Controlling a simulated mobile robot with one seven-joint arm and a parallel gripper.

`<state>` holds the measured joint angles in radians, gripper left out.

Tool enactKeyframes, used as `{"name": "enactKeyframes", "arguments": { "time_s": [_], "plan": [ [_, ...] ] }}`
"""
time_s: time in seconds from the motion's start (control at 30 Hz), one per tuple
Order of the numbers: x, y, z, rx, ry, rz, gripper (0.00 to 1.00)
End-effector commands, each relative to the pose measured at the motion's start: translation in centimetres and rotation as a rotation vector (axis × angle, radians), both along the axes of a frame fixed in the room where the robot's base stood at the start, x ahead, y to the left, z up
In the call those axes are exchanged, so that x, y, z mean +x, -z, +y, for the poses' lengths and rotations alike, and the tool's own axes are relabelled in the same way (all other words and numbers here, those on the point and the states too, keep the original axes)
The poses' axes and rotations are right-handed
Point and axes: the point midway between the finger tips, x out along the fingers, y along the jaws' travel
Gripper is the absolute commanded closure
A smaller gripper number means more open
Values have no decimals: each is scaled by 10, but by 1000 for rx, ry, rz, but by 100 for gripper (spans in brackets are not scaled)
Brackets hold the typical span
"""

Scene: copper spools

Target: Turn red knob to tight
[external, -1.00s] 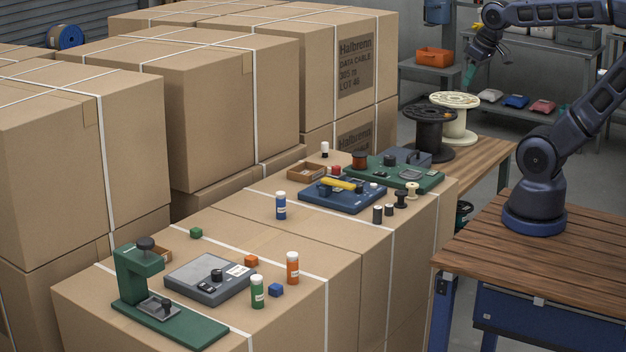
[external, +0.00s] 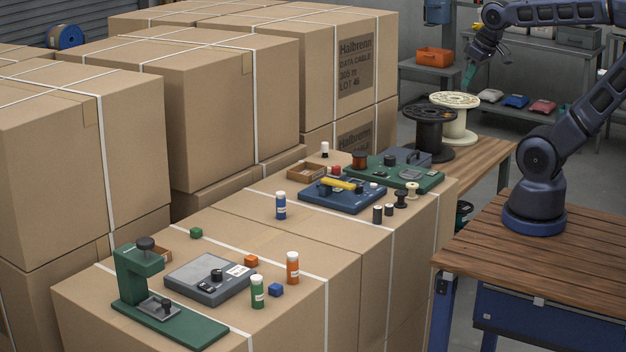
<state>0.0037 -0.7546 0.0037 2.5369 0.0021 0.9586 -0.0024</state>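A small red piece (external: 336,170), possibly the red knob, shows at the back edge of the blue device (external: 342,203), which has a yellow bar (external: 338,184) across its top. It is too small to read any mark or setting on it. The device lies on the strapped cartons. My gripper (external: 468,76) hangs at the upper right, above and behind the spools and well apart from the red piece.
A black spool (external: 431,133) and a cream spool (external: 456,117) stand on a wooden bench. Bottles, cubes, a grey box (external: 208,279) and a green press (external: 140,280) occupy the near carton top.

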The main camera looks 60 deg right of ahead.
Motion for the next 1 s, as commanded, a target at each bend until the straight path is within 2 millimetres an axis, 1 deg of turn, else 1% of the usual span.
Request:
{"name": "enactKeyframes", "arguments": {
  "time_s": [0.03,0.13,0.17,0.2,0.23,0.37,0.5,0.67,0.83,1.0],
  "plan": [
    [0,0,0,0,-1,0,86],
    [6,-1,0,-3,-10,6,67],
    [9,-2,0,-5,-14,9,61],
    [15,-3,0,-7,-22,15,53],
    [20,-4,0,-10,-31,19,52],
    [48,-8,-1,-24,-75,45,52],
    [82,-9,-2,-40,-127,73,52],
    [121,-6,-3,-56,-187,104,52],
    [164,3,-5,-73,-250,136,52],
    [206,17,-7,-88,-315,170,52]
  ]
}}
